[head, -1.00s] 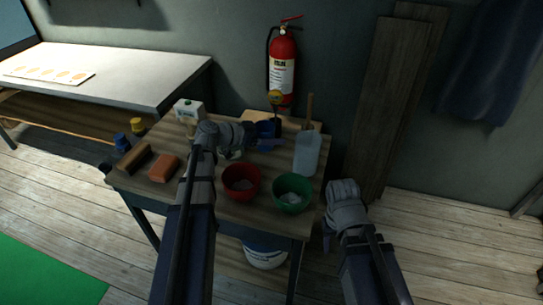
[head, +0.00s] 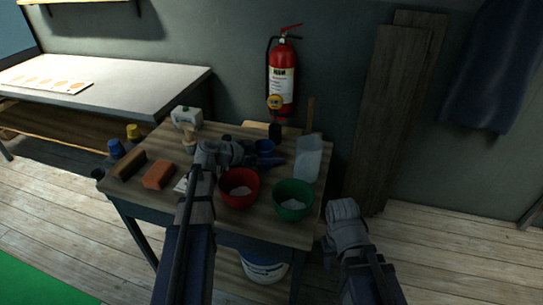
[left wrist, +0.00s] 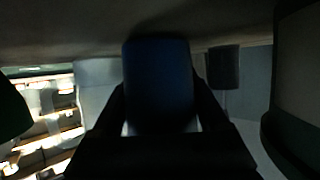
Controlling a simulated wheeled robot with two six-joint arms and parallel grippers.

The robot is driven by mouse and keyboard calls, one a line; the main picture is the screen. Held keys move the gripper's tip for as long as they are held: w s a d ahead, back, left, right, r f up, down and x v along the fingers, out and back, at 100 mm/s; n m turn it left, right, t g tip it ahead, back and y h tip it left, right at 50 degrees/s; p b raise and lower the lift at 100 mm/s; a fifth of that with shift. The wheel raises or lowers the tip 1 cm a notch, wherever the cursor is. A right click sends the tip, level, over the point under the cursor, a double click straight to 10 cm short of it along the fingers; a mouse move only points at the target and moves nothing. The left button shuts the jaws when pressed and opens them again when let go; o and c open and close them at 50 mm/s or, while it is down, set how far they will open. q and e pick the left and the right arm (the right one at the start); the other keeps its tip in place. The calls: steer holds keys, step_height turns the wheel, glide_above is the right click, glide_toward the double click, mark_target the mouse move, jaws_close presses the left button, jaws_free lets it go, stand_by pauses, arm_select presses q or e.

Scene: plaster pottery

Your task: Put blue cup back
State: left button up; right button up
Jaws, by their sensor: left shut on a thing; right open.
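A blue cup (head: 265,147) is in my left gripper (head: 270,159) over the back middle of the wooden table. In the left wrist view the dark blue cup (left wrist: 160,85) fills the space between the two fingers. The gripper is shut on it. Whether the cup touches the table is hard to tell. A second blue cup-like thing (head: 116,148) stands at the table's left edge, beside a yellow one (head: 133,132). My right gripper (head: 329,250) is open and empty, low in front of the table's right side.
A red bowl (head: 239,188) and a green bowl (head: 293,199) stand at the front. A translucent jug (head: 308,158) is at the right, a black object (head: 275,132) behind the cup. A brown block (head: 128,165) and orange block (head: 159,174) lie left. A fire extinguisher (head: 282,78) hangs behind.

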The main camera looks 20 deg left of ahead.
arm_select(q)
steer(key=shift+f, duration=0.2)
steer(key=o, duration=1.3)
steer(key=shift+r, duration=0.15)
steer(key=shift+a+r, duration=0.1)
steer(key=shift+r, duration=0.15)
steer(key=p+v, duration=0.4)
steer(key=v, duration=0.6)
steer(key=shift+s+a, duration=0.15)
steer(key=shift+s, duration=0.1)
steer(key=shift+s+a+r+p, duration=0.2)
steer(key=shift+s+a+p, duration=0.15)
steer(key=shift+s+a, duration=0.1)
